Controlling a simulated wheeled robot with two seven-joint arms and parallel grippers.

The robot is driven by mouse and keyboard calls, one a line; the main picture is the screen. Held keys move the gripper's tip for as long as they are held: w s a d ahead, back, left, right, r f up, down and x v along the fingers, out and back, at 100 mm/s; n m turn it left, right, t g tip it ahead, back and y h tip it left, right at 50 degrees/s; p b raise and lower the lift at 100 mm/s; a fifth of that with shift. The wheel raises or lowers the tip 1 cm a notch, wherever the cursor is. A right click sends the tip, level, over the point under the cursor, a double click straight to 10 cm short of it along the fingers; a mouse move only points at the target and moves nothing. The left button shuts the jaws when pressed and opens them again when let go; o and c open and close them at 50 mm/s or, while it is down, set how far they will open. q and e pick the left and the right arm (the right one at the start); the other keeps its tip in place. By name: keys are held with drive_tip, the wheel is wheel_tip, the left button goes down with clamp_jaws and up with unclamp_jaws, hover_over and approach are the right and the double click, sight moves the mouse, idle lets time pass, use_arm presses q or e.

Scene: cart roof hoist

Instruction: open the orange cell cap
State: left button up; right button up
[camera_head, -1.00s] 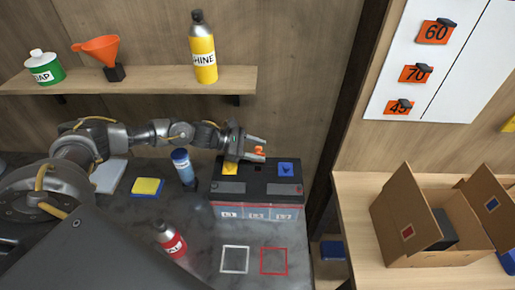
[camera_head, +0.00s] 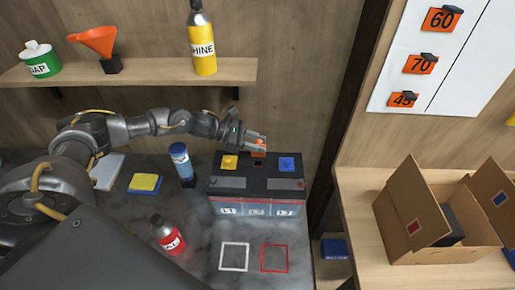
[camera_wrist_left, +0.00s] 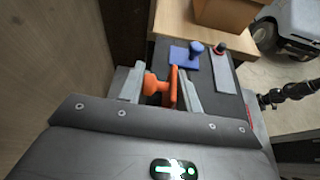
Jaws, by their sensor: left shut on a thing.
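The battery (camera_head: 228,183) is a black and grey box on the bench, with a yellow cap (camera_head: 229,162), a blue cap (camera_head: 287,164) and the orange cell cap (camera_head: 259,154) on top. My left gripper (camera_head: 257,147) is at the orange cap, between the yellow and blue ones. In the left wrist view the orange cap (camera_wrist_left: 173,86) sits between the fingers of the left gripper (camera_wrist_left: 163,90), which are shut on it. The blue cap (camera_wrist_left: 184,58) shows beyond it. The fingers partly hide the orange cap in the head view. My right gripper is not seen.
A blue-labelled bottle (camera_head: 181,162) stands left of the battery, near a yellow and blue sponge (camera_head: 145,183). A red bottle (camera_head: 167,235) and white and red outlined squares are in front. An open cardboard box (camera_head: 412,235) is on the right table. A shelf (camera_head: 140,75) hangs above.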

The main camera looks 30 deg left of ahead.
use_arm(q)
drive_tip(key=n+b, duration=0.1)
drive_tip(key=b, duration=0.1)
drive_tip(key=w+f+n+g+b, duration=0.1)
drive_tip(key=b, duration=0.2)
drive_tip(key=shift+w+a+h, duration=0.3)
drive_tip(key=shift+a, duration=0.05)
drive_tip(key=shift+w+a+n+g+b, duration=0.15)
drive_tip(key=shift+n+g+b, duration=0.25)
drive_tip(key=shift+b, duration=0.7)
drive_tip(key=shift+h, duration=0.3)
drive_tip(key=o, duration=0.7)
drive_tip(key=shift+o, duration=0.7)
drive_tip(key=shift+w+f, duration=0.1)
